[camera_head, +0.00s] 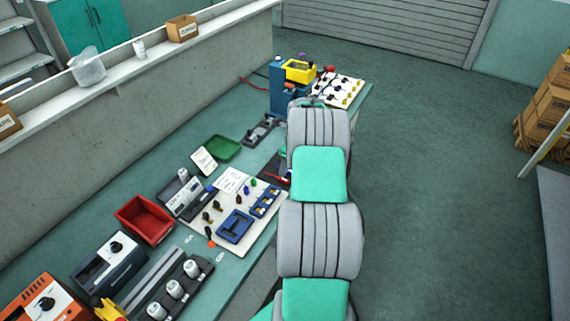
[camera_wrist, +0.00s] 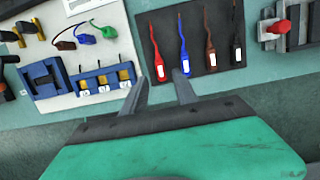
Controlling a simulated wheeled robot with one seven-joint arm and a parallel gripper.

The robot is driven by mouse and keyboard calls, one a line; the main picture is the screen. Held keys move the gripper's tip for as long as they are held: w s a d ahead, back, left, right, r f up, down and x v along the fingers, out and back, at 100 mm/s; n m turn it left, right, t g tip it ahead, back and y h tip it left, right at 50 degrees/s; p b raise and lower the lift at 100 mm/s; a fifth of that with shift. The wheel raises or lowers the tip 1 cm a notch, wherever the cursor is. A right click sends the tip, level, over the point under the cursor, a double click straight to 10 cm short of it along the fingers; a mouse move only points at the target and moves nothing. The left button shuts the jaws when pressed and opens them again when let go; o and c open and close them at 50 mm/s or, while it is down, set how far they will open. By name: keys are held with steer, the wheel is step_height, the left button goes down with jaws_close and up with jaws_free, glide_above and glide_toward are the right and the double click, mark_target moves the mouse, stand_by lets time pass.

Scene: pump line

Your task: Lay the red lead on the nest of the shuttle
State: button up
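The red lead (camera_wrist: 159,66) lies on a dark mat (camera_wrist: 196,77) in the wrist view, leftmost in a row with blue, brown and black leads. Its red end with a white tag points toward my gripper (camera_wrist: 159,81). My gripper is open, with nothing between its fingers. In the head view my arm hides the gripper and part of the mat.
Left of the mat, a white board (camera_wrist: 108,48) carries blue holders and small coloured parts. The head view shows a red bin (camera_head: 146,219), a green tray (camera_head: 223,148) and a blue station with a yellow top (camera_head: 299,70) along the bench. Open floor lies right of my arm.

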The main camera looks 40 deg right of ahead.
mark_target(284, 179)
steer(key=shift+b+x, duration=1.2)
steer(key=shift+x, duration=1)
steer(key=shift+f, duration=0.15)
steer(key=shift+b+x, duration=0.55)
steer(key=shift+x, duration=0.25)
steer(key=shift+w, duration=0.1)
steer(key=shift+c, duration=0.3)
jaws_close()
steer(key=shift+w+a+p+v, duration=0.1)
steer(key=shift+w+p+v, duration=0.1)
steer(key=shift+p+v, duration=0.65)
steer(key=shift+w+a+p+v, duration=0.15)
steer(key=shift+p+v, duration=0.4)
steer(key=shift+v, duration=0.6)
steer(key=shift+w+d+p+v, duration=0.1)
steer(key=shift+w+p+v, duration=0.1)
steer(key=shift+p+v, duration=0.65)
